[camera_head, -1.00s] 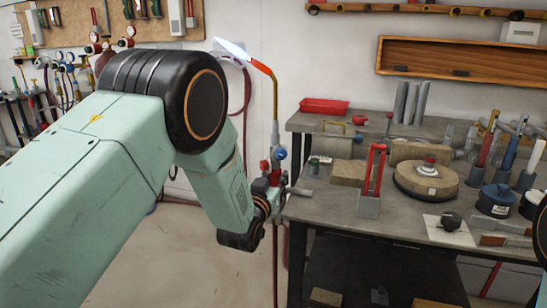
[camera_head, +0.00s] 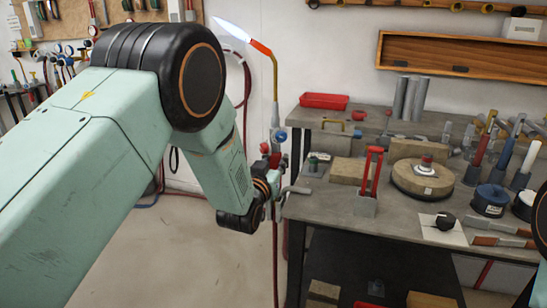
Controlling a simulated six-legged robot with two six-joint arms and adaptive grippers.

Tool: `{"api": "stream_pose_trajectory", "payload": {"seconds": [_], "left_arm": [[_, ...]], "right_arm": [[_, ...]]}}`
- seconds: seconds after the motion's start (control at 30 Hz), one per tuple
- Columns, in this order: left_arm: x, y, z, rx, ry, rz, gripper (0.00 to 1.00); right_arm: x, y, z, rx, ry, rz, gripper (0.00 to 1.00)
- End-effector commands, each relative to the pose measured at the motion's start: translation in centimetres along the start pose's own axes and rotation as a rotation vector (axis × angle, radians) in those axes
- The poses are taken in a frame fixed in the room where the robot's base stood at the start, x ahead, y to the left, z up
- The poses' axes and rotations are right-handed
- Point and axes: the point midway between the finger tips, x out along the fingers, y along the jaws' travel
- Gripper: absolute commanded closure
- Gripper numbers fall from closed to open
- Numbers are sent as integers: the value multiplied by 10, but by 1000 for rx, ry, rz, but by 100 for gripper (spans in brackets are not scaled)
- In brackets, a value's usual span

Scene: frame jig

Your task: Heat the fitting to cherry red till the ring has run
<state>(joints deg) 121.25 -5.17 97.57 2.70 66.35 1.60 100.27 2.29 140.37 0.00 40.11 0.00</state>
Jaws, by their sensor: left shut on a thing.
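My left gripper (camera_head: 276,188) is shut on a torch (camera_head: 276,100) and holds it upright left of the bench. The torch has a brass neck and an orange-red tip, with a pale blue-white flame (camera_head: 234,28) pointing up and left toward the wall. A small fitting (camera_head: 426,164) stands on the round brick turntable (camera_head: 408,181) on the bench. It looks grey with a reddish part; the ring on it is too small to make out. The flame is well apart from the fitting. My right gripper is out of view.
A red-handled stand (camera_head: 366,207) is left of the turntable, near the bench's front edge. A red tray (camera_head: 324,101) and grey cylinders (camera_head: 410,98) stand behind. A hose hangs below the torch.

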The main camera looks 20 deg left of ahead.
Motion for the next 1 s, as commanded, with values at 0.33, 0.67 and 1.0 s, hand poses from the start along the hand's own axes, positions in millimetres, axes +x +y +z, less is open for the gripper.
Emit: {"api": "stream_pose_trajectory", "payload": {"seconds": [0.33,0.67,1.0], "left_arm": [[0,0,-16,0,6,0,100],[-23,0,-16,0,4,0,100],[-49,0,-16,0,4,1,100]], "right_arm": [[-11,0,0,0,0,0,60],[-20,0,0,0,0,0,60],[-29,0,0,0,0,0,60]]}}
